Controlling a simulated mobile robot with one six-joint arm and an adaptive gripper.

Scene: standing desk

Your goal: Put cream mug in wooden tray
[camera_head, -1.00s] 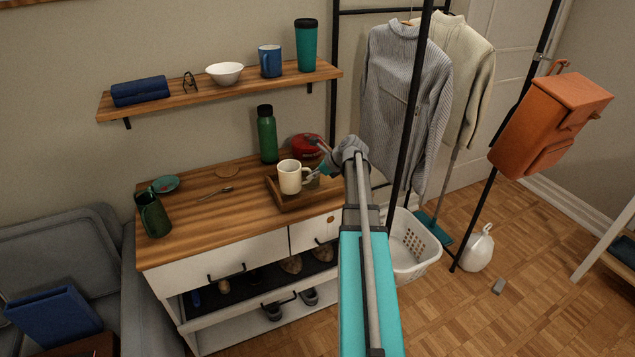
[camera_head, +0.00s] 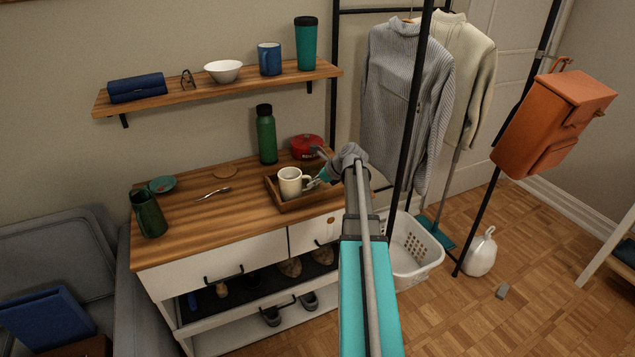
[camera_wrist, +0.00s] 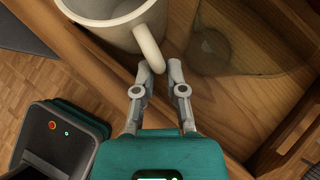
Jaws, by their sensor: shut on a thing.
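The cream mug (camera_head: 290,184) is upright within the wooden tray (camera_head: 318,199) on the desk top in the head view. My gripper (camera_head: 318,181) reaches it from the right, at the handle side. In the wrist view the mug (camera_wrist: 112,22) is at the top left, with its handle running down to the fingertips of my gripper (camera_wrist: 162,72). The fingers are close together and shut on the handle. The wooden tray (camera_wrist: 228,100) lies below the mug and fingers. Whether the mug's base touches the tray floor cannot be told.
A red pot (camera_head: 307,147) and a green bottle (camera_head: 266,135) stand behind the tray. A dark green pitcher (camera_head: 148,214), a spoon (camera_head: 213,193) and a teal dish (camera_head: 162,184) are on the left. A black rack post (camera_head: 411,110) stands right of my arm.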

